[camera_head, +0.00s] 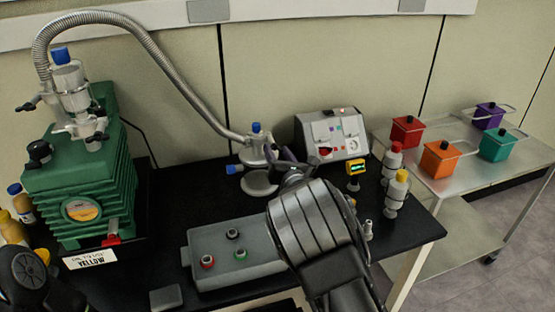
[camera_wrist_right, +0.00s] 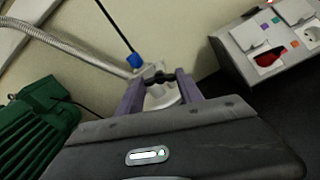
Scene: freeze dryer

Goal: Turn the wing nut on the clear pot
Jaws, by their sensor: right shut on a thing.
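The clear pot (camera_head: 258,184) stands on the black bench under the metal fitting at the end of the ribbed hose. It also shows pale behind my fingers in the right wrist view (camera_wrist_right: 163,98). The black wing nut (camera_wrist_right: 158,79) sits between my right gripper's two purple fingers, at the fitting on top of the pot. My right gripper (camera_head: 287,163) is shut on it and reaches in from the front right. In the head view my wrist and fingers hide most of the nut. My left gripper is not identifiable in view.
A green pump (camera_head: 75,180) stands at the left, with the ribbed hose (camera_head: 150,50) arching over the bench. A control box (camera_head: 331,135) stands behind my gripper. A grey block (camera_head: 215,240) lies in front. Bottles (camera_head: 396,190) stand to the right.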

